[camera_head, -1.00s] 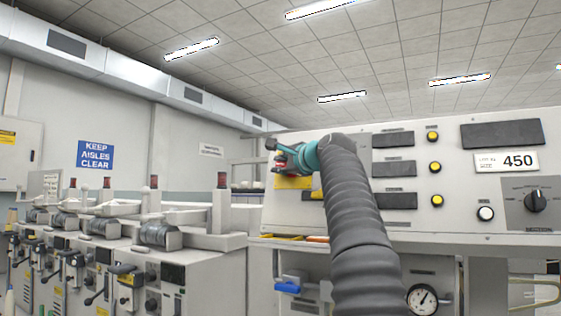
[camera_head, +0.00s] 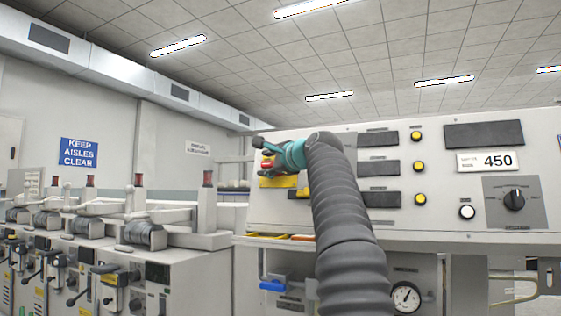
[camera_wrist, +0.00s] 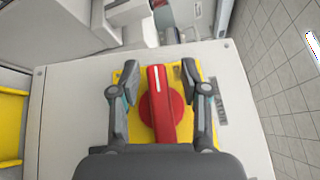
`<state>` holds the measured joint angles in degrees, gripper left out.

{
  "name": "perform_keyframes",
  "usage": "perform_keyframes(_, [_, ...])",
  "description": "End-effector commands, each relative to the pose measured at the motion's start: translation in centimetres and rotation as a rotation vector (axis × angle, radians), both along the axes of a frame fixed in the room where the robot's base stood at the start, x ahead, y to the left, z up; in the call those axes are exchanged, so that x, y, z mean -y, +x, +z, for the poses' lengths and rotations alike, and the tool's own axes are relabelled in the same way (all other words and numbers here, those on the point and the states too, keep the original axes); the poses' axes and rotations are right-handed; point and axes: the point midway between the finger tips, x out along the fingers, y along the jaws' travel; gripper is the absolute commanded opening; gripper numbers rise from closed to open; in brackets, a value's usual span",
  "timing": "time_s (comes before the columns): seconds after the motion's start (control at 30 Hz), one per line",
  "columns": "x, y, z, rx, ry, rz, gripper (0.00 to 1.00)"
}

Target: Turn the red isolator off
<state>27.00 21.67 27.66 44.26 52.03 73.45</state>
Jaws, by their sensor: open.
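The red isolator (camera_wrist: 159,105) is a red rotary handle on a yellow plate (camera_wrist: 127,75), and it fills the middle of the wrist view. Its bar points up and down in that picture, with a white mark at the upper end. My gripper (camera_wrist: 160,85) is open, with one finger on each side of the bar and a visible gap on both sides. In the head view, my gripper (camera_head: 264,150) is at the left end of the panel, at the red isolator (camera_head: 267,164), which is partly hidden. The yellow plate (camera_head: 277,182) shows below it.
The grey panel (camera_head: 352,221) also carries yellow buttons, a white button (camera_head: 467,212) and a black rotary knob (camera_head: 514,199). A blue-handled valve (camera_head: 272,286) and a gauge (camera_head: 406,296) sit below. Machines with levers (camera_head: 110,262) stand at the left.

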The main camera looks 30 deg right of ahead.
Motion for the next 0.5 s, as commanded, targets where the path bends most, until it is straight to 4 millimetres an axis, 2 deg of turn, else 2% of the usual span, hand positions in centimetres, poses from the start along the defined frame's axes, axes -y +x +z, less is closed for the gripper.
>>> perform_keyframes(0.23, [0.2,-2.4,0.1,0.000,0.000,-0.003,0.46])
perform_keyframes(0.5, [0.7,-6.6,0.2,0.000,0.000,-0.003,0.46])
